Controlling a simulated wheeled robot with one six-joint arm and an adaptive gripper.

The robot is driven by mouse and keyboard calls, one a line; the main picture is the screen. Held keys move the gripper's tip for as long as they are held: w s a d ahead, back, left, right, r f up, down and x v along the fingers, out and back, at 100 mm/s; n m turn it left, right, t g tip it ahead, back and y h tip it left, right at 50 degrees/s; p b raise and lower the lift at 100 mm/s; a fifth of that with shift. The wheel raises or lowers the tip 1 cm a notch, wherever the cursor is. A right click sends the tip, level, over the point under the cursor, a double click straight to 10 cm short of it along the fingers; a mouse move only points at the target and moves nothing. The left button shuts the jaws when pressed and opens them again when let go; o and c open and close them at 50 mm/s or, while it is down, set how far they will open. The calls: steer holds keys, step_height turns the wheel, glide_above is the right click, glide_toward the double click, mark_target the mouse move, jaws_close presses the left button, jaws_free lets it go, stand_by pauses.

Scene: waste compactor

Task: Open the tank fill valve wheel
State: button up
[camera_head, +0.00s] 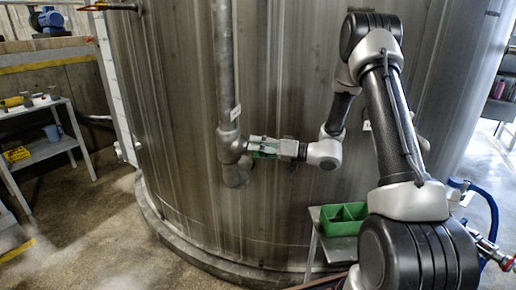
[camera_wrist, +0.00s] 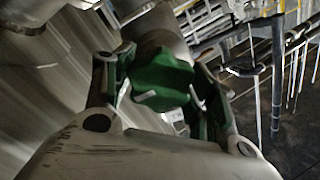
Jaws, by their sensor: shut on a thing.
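The valve wheel (camera_wrist: 160,78) is a green, lobed handwheel seen close up in the wrist view. It sits between the two fingers of my gripper (camera_wrist: 160,95), which is shut on it. In the head view my gripper (camera_head: 262,147) meets the wheel at the lower end of the grey vertical pipe (camera_head: 226,80) on the tank. There the wheel is mostly hidden by the fingers, and its turn angle cannot be told.
The large metal tank (camera_head: 290,210) fills the middle. A green bin (camera_head: 343,219) stands on a small table in front of it, below my arm. A shelf table (camera_head: 45,150) with a yellow crate is at the left. The floor at the left is clear.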

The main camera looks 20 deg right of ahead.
steer(key=shift+s+f, duration=0.1)
steer(key=o, duration=1)
steer(key=shift+d, duration=0.1)
steer(key=v, duration=1.2)
